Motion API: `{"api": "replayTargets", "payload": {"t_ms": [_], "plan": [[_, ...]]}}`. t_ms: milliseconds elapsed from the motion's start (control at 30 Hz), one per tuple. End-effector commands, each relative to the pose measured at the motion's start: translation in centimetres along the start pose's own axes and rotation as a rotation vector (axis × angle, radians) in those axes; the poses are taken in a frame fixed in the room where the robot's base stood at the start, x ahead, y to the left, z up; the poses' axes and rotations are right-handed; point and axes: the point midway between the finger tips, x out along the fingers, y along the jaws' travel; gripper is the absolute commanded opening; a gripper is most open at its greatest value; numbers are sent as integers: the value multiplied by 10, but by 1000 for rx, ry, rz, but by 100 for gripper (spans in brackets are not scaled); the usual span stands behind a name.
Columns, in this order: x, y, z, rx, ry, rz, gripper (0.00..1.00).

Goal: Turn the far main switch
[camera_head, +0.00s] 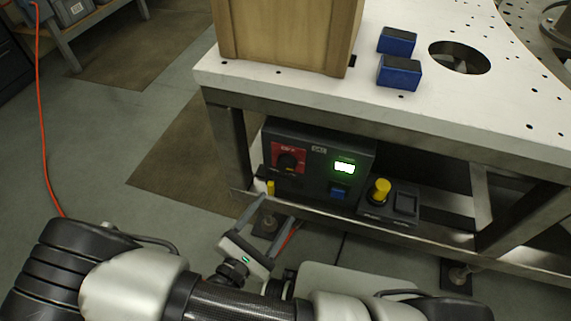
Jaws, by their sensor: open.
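A main switch (289,161), a dark rotary knob on a red plate, sits on the front of a black control box (318,180) under the white table. It is the only switch of this kind that I see; the knob's exact setting is too small to read. My gripper (281,210) is open, its two fingers pointing up and right toward the lower left of the box. It is below the switch in the picture and apart from it. No object shows between the fingers.
The box also has a lit green display (344,168) and a blue button (338,191). A smaller box with a yellow knob (381,189) stands to its right. The white table top (300,88) overhangs both. Table legs frame them; open floor lies left.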

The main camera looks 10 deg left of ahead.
Motion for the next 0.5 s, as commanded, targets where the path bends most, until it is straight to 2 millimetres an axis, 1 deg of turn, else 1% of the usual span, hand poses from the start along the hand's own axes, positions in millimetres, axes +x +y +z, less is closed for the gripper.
{"api": "replayTargets", "payload": {"t_ms": [33, 100, 233, 367, 500], "plan": [[-8, -6, -21, -34, 16, 77, 63], [-15, -8, -36, -58, 33, 147, 63], [-20, -9, -47, -76, 48, 204, 63], [-9, -6, -48, -76, 48, 207, 63], [16, -3, -49, -76, 46, 203, 63]]}}
